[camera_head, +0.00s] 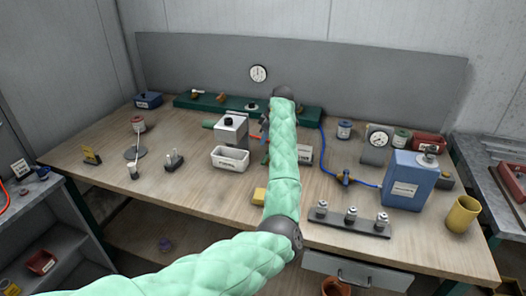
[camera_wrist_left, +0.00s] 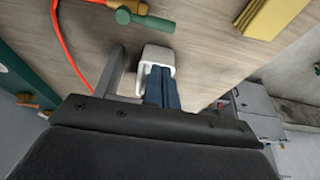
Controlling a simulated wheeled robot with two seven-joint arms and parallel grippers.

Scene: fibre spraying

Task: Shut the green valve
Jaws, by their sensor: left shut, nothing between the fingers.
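In the left wrist view a green cylinder with a brown stem (camera_wrist_left: 125,15), which looks like the green valve, sits at the top edge, and a red hose runs beside it. In the head view a small green part (camera_head: 266,158) shows just left of my arm; the arm hides much around it. My left gripper (camera_wrist_left: 160,85) has its dark blue fingers together and empty, apart from the green cylinder. A pale rounded block (camera_wrist_left: 158,55) shows at the fingertips; I cannot tell if they touch. In the head view this gripper (camera_head: 264,126) is partly hidden by my arm. My right gripper is out of view.
A green manifold (camera_head: 180,101) with brown fittings lies along the back. A white box (camera_head: 231,128) and white tray (camera_head: 230,158) stand left of my arm. A blue canister (camera_head: 409,180) stands right.

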